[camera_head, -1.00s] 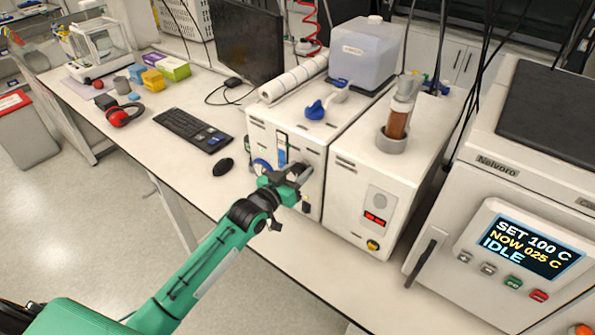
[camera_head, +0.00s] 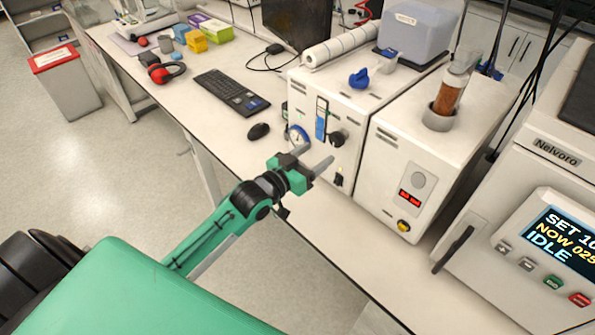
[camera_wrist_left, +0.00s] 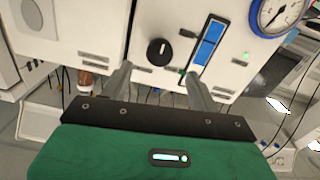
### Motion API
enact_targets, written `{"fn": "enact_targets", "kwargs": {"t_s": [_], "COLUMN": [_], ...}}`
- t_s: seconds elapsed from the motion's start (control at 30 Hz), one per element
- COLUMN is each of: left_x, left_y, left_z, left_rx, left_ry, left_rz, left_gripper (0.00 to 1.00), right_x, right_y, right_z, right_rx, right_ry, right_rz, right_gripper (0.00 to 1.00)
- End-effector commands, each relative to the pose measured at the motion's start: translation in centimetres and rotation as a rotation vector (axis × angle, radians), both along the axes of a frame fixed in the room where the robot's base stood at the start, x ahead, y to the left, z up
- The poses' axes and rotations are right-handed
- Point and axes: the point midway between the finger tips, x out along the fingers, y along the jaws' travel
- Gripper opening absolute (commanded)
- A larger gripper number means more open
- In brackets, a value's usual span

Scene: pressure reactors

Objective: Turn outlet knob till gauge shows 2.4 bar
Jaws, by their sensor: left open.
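A black round knob (camera_head: 337,138) with a white mark sits on the front of a white unit (camera_head: 345,100). It also shows in the left wrist view (camera_wrist_left: 159,52). The round gauge (camera_head: 298,135) is beside it, past a blue flow tube (camera_head: 321,120). In the wrist view the gauge (camera_wrist_left: 283,12) is cut by the top edge, and I cannot read its value. My left gripper (camera_head: 318,156) is open and empty in front of the unit. In the wrist view its fingers (camera_wrist_left: 158,72) point at the panel near the knob, apart from it. My right gripper is out of view.
A second white unit (camera_head: 400,170) with a red display stands to the right, then an oven (camera_head: 540,190) with a screen. A mouse (camera_head: 259,131) and keyboard (camera_head: 232,93) lie left on the table. Open floor lies in front of the table.

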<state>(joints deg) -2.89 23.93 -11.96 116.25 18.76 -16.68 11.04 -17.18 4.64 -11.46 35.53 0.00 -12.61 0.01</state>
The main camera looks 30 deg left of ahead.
Motion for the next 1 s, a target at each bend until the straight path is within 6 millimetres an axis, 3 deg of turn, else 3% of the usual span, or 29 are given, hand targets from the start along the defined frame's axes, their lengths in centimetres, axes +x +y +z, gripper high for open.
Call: {"fn": "enact_targets", "kwargs": {"t_s": [0.2, 0.4, 1.0], "left_x": [-3.5, -5.0, -5.4], "left_y": [1.2, 1.8, 1.9], "left_z": [-0.3, -0.1, 0.0], "left_rx": [0.0, 0.0, -0.001], "left_ry": [0.001, 0.001, 0.001], "left_rz": [0.0, 0.0, 0.0], "left_gripper": [0.61, 0.61, 0.61], "right_x": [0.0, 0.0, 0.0], "right_y": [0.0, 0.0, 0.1], "right_z": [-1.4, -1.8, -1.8], "right_rx": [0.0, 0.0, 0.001], "right_ry": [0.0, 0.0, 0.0], "right_rz": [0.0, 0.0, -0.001], "right_gripper": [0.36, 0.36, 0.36]}}
